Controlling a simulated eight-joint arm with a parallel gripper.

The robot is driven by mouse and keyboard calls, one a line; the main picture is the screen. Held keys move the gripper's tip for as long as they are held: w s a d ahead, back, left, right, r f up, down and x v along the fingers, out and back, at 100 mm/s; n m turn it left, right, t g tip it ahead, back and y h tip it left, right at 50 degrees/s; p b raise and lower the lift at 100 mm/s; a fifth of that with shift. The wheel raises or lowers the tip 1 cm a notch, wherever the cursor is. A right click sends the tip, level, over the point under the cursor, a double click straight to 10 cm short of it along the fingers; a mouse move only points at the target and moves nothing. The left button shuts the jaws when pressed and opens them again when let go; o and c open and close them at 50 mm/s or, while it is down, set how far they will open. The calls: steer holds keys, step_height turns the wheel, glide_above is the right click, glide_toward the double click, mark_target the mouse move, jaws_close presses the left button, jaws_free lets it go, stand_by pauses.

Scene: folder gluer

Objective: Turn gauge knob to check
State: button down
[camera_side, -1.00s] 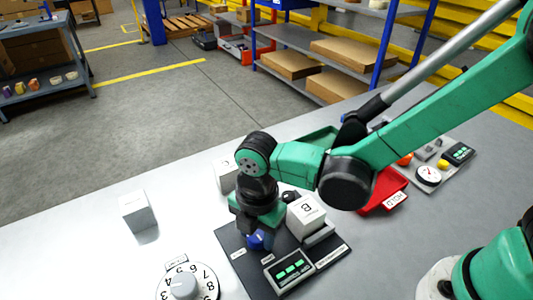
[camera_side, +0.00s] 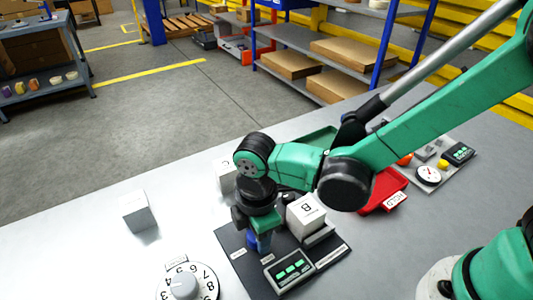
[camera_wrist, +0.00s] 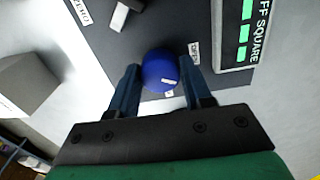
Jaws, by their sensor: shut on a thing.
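The round blue gauge knob (camera_wrist: 160,68) sits between my two fingertips in the wrist view, with a small white mark on its near side. My gripper (camera_wrist: 157,80) is shut on it, one finger on each side. In the side view my gripper (camera_side: 259,238) points down at the dark gauge plate (camera_side: 237,262), and the knob (camera_side: 262,242) is partly hidden by the fingers. Small white labels (camera_wrist: 194,51) lie on the plate around the knob. A display with green bars (camera_side: 289,271) stands on the plate, beside a white block marked B (camera_side: 306,215).
A numbered dial (camera_side: 207,284) lies left of the plate. A white block (camera_side: 137,211) stands at the left, another (camera_side: 224,175) behind my gripper. A red HOLD tray (camera_side: 383,194) and a small gauge panel (camera_side: 428,175) are at the right. The table's left part is mostly clear.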

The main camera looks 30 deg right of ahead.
steer(key=m, duration=0.6)
steer(key=shift+m, duration=0.3)
steer(key=m, duration=0.5)
steer(key=shift+m, duration=0.3)
steer(key=shift+c, duration=1.8)
jaws_free()
steer(key=shift+a+r, duration=0.15)
steer(key=shift+r, duration=2.65)
